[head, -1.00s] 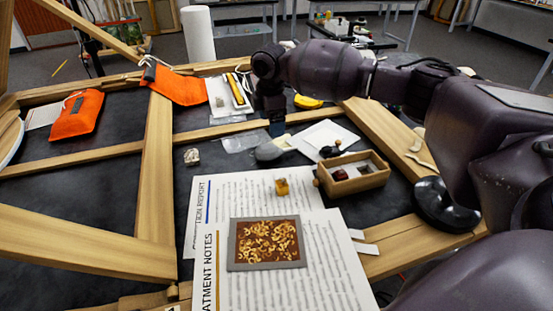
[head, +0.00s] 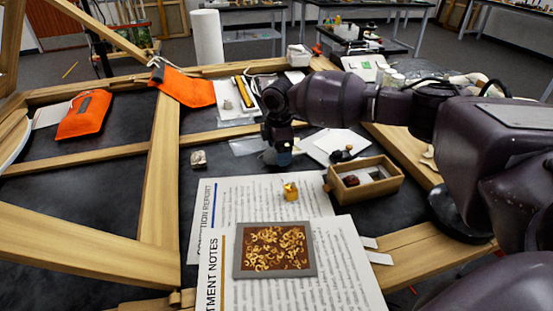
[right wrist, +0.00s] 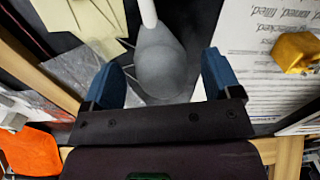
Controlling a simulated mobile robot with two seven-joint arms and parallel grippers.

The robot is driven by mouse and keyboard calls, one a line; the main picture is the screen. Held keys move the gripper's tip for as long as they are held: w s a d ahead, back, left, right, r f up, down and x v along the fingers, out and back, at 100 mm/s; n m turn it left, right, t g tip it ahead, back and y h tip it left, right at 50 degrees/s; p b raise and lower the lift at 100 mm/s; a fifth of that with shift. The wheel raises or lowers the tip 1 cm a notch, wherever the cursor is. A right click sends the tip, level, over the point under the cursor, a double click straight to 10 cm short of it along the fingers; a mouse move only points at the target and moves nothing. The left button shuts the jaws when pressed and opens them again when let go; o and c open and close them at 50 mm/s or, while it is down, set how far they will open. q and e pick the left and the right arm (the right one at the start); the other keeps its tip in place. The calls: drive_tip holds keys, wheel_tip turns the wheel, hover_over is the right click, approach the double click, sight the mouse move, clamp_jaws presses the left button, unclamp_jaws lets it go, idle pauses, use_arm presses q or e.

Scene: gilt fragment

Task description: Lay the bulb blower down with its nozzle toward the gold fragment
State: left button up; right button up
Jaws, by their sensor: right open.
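The bulb blower (right wrist: 160,62), a grey bulb with a white nozzle, lies between my right gripper's blue fingers in the right wrist view. Its nozzle points to the top of that view, away from my palm. My right gripper (right wrist: 163,80) is open around the bulb, with gaps at the sides. In the head view my right gripper (head: 280,155) is low over the mat and mostly hides the blower. A small gold fragment (head: 291,191) sits on the printed sheets, nearer than the gripper; it also shows in the right wrist view (right wrist: 297,52). My left gripper is out of view.
A grey-edged panel of gold curls (head: 275,250) lies on the treatment notes (head: 335,262). A wooden box (head: 378,189) stands right of the gold fragment. A pale stone-like lump (head: 198,159) lies left. Wooden frame bars (head: 160,180) cross the dark table. Orange pouches (head: 84,114) lie far left.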

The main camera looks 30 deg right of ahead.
wheel_tip(320, 180, down, 2)
drive_tip(key=shift+f, duration=0.1)
drive_tip(key=c, duration=1.1)
